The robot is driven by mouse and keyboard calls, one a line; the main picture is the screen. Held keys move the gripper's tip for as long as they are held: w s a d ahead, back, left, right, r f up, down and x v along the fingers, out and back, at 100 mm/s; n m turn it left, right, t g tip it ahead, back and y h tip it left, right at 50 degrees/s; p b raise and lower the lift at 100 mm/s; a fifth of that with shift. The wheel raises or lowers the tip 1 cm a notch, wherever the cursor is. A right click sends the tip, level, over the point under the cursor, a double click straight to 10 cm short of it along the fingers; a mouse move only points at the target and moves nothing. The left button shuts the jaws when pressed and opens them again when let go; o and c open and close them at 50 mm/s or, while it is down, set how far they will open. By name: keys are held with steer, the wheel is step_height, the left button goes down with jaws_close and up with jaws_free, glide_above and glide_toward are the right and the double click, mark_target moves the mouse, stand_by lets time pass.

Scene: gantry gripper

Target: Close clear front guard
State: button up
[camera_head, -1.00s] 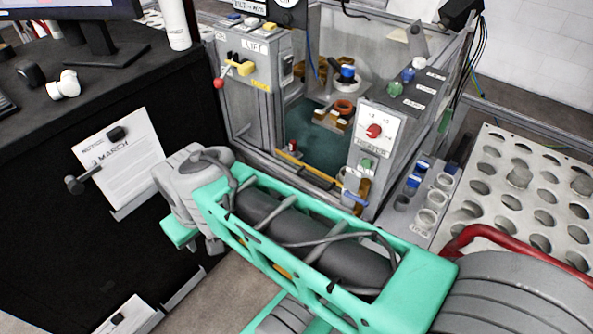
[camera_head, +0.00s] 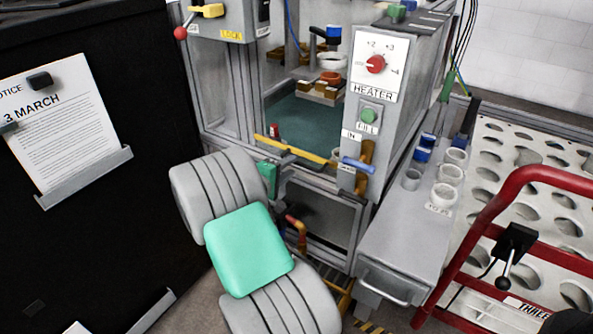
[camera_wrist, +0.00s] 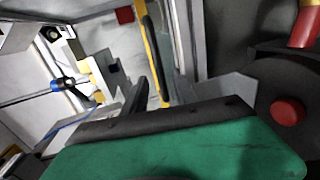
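The machine's front opening (camera_head: 318,112) shows its green floor and inner parts plainly. I cannot make out the clear guard panel itself or how far it is shut. A yellow bar (camera_head: 290,150) runs along the opening's lower front edge; a yellow bar also shows upright in the wrist view (camera_wrist: 153,55). My gripper is mostly hidden behind my arm in the head view, just below the yellow bar. In the wrist view, my gripper (camera_wrist: 185,92) shows a dark finger and a grey finger apart, with the yellow bar's end near the gap. Contact is unclear.
The heater panel (camera_head: 378,62) stands right of the opening, with a blue handle (camera_head: 358,165) below. A grey shelf with cups (camera_head: 445,195) and a red rail frame (camera_head: 520,180) are at right. A black cabinet (camera_head: 80,200) stands close on the left.

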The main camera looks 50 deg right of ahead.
mark_target(295, 163)
steer(key=x, duration=0.4)
steer(key=shift+d+f+b, duration=0.1)
steer(key=shift+d+b, duration=0.3)
steer(key=shift+c, duration=0.4)
jaws_close()
stand_by(0.6)
